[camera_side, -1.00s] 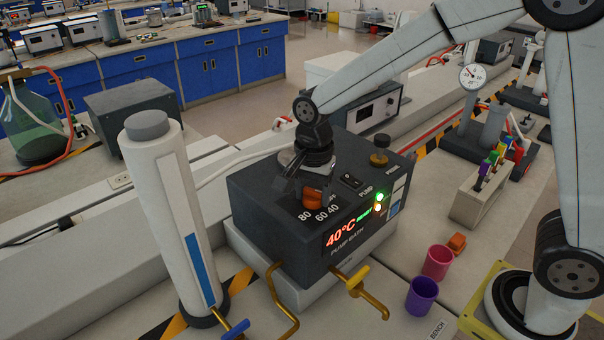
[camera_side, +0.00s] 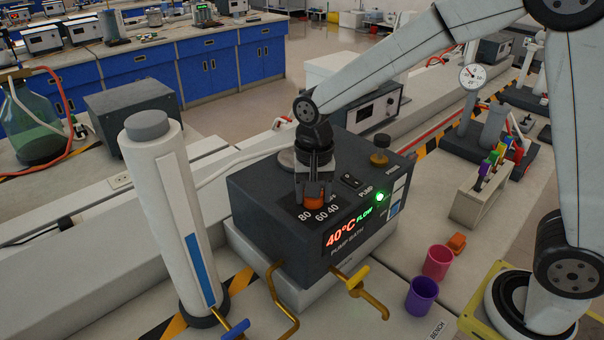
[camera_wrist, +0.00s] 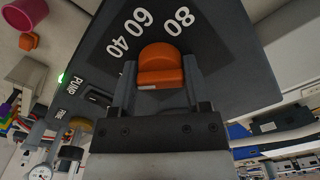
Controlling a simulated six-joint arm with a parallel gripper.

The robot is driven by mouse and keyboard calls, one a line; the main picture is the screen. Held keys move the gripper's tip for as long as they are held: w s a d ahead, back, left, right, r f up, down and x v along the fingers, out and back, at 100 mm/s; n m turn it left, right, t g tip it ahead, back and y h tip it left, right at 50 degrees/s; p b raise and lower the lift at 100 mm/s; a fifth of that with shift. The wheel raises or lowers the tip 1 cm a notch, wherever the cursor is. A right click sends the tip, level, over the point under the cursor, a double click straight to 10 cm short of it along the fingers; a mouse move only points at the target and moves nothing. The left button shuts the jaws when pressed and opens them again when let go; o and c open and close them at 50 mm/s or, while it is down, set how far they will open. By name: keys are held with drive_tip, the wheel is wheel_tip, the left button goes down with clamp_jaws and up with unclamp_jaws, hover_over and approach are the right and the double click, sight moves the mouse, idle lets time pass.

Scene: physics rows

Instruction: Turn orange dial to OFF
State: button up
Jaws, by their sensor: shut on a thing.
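The orange dial (camera_wrist: 160,66) sits on top of the dark pump bath box (camera_side: 268,220). The numbers 80, 60 and 40 are printed around it. My gripper (camera_wrist: 158,90) points down at the dial, with a finger on either side, shut on it. In the side view the dial (camera_side: 313,201) shows low between the fingers of my gripper (camera_side: 312,192). The OFF mark is hidden, and I cannot tell which mark the dial points at. The front display (camera_side: 345,233) reads 40°C and FLOW, with a green light lit.
A black PUMP switch (camera_side: 352,181) and a brass knob (camera_side: 379,157) stand to the right on the box top. A tall white cylinder (camera_side: 165,200) stands to the left. Brass pipes, a pink cup (camera_side: 438,262) and a purple cup (camera_side: 422,296) are in front.

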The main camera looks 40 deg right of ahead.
drive_tip(key=shift+r+n, duration=0.1)
drive_tip(key=shift+n, duration=1.6)
drive_tip(key=o, duration=1.3)
drive_tip(key=shift+r, duration=3.9)
drive_tip(key=shift+f, duration=0.1)
